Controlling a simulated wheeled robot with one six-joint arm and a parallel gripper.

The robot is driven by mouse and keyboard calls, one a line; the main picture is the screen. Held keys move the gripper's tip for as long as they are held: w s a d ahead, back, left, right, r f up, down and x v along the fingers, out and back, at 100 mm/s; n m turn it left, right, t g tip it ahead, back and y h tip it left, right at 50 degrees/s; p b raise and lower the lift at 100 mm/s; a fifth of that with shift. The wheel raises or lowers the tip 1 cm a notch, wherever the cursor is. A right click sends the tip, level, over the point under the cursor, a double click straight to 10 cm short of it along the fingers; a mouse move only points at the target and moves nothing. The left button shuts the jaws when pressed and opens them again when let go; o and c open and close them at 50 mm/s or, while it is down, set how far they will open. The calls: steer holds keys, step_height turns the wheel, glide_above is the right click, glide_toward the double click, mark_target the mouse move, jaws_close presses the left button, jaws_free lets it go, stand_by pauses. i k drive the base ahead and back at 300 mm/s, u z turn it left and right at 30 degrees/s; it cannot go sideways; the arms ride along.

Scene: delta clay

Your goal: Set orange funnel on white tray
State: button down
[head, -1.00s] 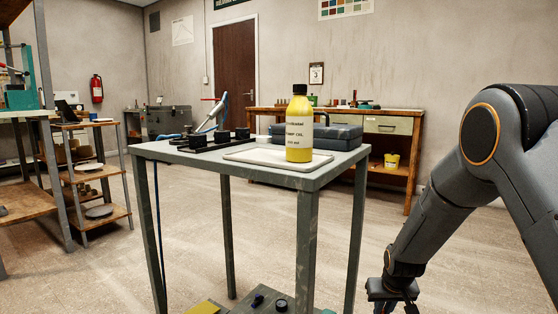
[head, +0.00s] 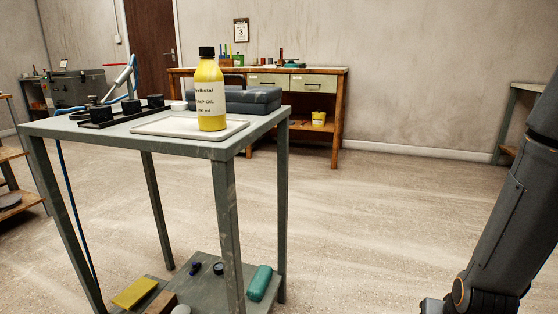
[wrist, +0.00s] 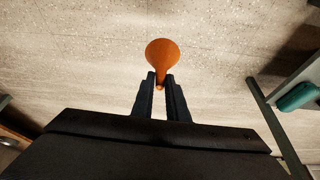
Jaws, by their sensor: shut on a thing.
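The orange funnel (wrist: 162,58) shows in the wrist view, its wide cone pointing away from my gripper (wrist: 161,80). The two dark fingers are shut on its narrow spout end, and only speckled floor shows behind it. In the head view the funnel and the fingers are out of frame; only my arm shows at the right edge. The white tray (head: 160,127) lies flat on top of the grey metal table. A yellow bottle (head: 211,95) with a black cap stands upright on the tray's right part.
Behind the tray are a blue-grey case (head: 236,100) and a dark rack with black knobs (head: 122,112). The table's lower shelf holds a teal roll (head: 260,283), a yellow block (head: 136,292) and small items. A wooden workbench (head: 257,76) stands at the back. Floor right of the table is clear.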

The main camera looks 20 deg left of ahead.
mark_target(173, 124)
steer(key=z, duration=1.2)
steer(key=k, duration=0.95)
steer(key=u, duration=1.45)
steer(key=i, duration=0.5)
